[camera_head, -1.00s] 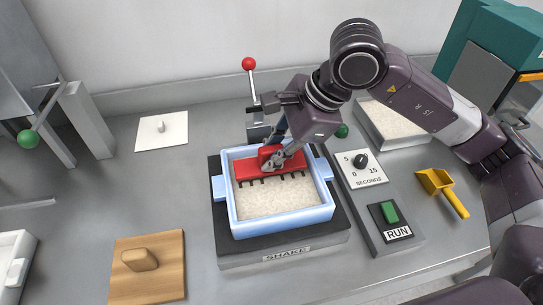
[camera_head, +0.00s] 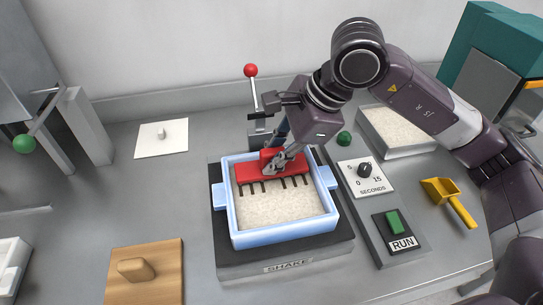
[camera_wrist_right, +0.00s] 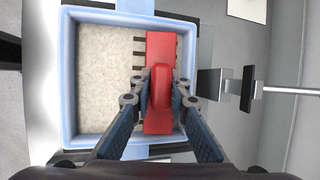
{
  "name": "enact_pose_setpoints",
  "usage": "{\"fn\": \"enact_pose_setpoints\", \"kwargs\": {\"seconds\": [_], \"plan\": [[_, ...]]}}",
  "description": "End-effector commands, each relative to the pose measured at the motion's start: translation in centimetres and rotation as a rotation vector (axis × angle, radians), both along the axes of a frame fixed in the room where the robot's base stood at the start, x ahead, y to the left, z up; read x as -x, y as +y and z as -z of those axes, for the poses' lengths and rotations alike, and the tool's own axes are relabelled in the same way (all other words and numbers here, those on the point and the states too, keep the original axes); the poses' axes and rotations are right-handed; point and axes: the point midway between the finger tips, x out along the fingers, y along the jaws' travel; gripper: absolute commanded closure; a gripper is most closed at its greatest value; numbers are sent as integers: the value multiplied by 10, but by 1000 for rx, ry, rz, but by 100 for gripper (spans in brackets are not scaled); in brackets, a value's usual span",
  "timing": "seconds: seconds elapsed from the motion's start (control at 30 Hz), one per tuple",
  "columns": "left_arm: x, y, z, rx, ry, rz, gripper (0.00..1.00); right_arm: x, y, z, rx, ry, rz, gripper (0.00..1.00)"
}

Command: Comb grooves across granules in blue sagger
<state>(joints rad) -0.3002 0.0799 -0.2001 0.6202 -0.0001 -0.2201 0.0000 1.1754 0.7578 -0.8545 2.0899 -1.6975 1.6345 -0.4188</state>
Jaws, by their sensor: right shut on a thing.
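The blue sagger (camera_head: 283,234) sits on the shaker plate, filled with pale granules (camera_head: 280,207). The granules look fairly even, with no clear grooves visible. A red comb (camera_head: 250,174) with dark teeth lies across the far part of the sagger, near its far wall. It also shows in the wrist view (camera_wrist_right: 160,48), teeth toward the granules. I cannot tell whether the teeth touch the granules. My right gripper (camera_head: 275,167) is shut on the comb's handle (camera_wrist_right: 161,88), above the sagger. My left gripper is not in view.
The shaker (camera_head: 290,266) has a dial panel (camera_head: 361,178) and a green RUN button (camera_head: 394,223) on its right. A red-knobbed lever (camera_head: 251,71) stands behind. A granule tray (camera_head: 410,150) and yellow scoop (camera_head: 455,205) lie right; a wooden board (camera_head: 160,285) lies front left.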

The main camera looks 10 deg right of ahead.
Motion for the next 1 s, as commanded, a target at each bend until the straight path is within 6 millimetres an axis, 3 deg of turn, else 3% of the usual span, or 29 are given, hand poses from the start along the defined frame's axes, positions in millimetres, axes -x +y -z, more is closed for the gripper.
{"fn": "enact_pose_setpoints", "kwargs": {"seconds": [0.17,0.7,1.0], "plan": [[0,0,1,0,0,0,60,7,0,1,4,12,-3,100],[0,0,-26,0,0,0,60,23,2,-6,-3,217,-3,100],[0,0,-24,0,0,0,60,23,2,-3,-3,242,-3,100]]}}
